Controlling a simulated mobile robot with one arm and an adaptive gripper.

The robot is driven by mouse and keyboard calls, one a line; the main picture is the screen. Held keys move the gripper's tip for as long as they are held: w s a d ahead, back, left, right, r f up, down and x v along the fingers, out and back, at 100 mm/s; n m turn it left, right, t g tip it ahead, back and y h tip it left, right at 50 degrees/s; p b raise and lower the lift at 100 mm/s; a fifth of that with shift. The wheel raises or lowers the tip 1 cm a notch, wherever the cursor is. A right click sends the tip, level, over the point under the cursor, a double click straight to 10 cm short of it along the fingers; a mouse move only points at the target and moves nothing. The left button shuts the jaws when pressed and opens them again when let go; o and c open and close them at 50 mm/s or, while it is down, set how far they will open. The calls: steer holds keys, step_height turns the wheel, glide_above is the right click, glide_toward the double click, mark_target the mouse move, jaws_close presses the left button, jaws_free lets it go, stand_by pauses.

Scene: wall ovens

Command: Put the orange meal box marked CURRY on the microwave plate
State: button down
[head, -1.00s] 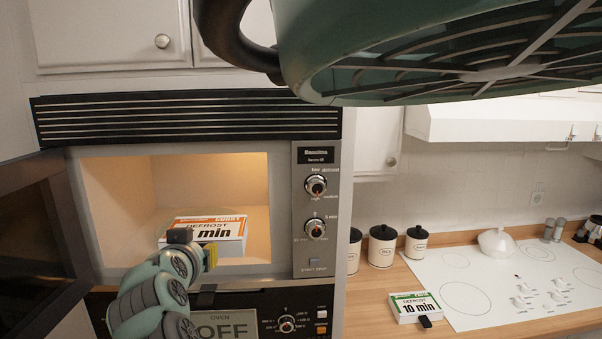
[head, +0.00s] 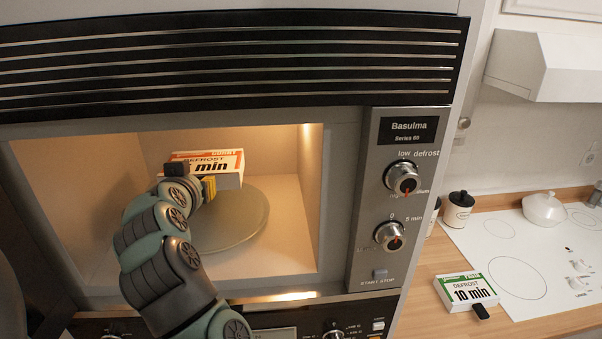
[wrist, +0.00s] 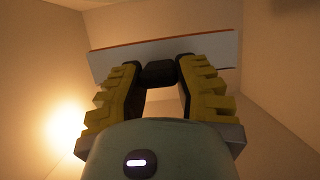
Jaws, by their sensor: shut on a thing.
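The orange and white CURRY meal box (head: 222,168) is inside the lit microwave, in the air above the back left part of the round glass plate (head: 245,222). My gripper (head: 203,184) reaches in from the front and is shut on the box's black tab. In the wrist view my gripper's yellow fingers (wrist: 158,85) close on the black tab (wrist: 158,73), and the white edge of the box (wrist: 205,46) spans behind them. The box looks roughly level. My arm hides the left part of the plate.
The microwave door (head: 25,250) stands open at the left. The control panel with knobs (head: 395,205) borders the opening on the right. A green-marked meal box (head: 466,291) lies on the wooden counter beside the white cooktop (head: 515,255).

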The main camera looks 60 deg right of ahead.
mark_target(205, 239)
step_height(205, 239, down, 4)
steer(key=shift+s+a+p, duration=0.15)
steer(key=shift+p, duration=0.75)
steer(key=shift+f+p, duration=0.9)
steer(key=shift+f, duration=1.6)
steer(key=c, duration=0.8)
jaws_free()
steer(key=shift+b+v, duration=0.8)
steer(key=shift+v, duration=0.45)
steer(key=p+v, duration=0.2)
steer(key=v, duration=0.7)
steer(key=shift+p, duration=0.4)
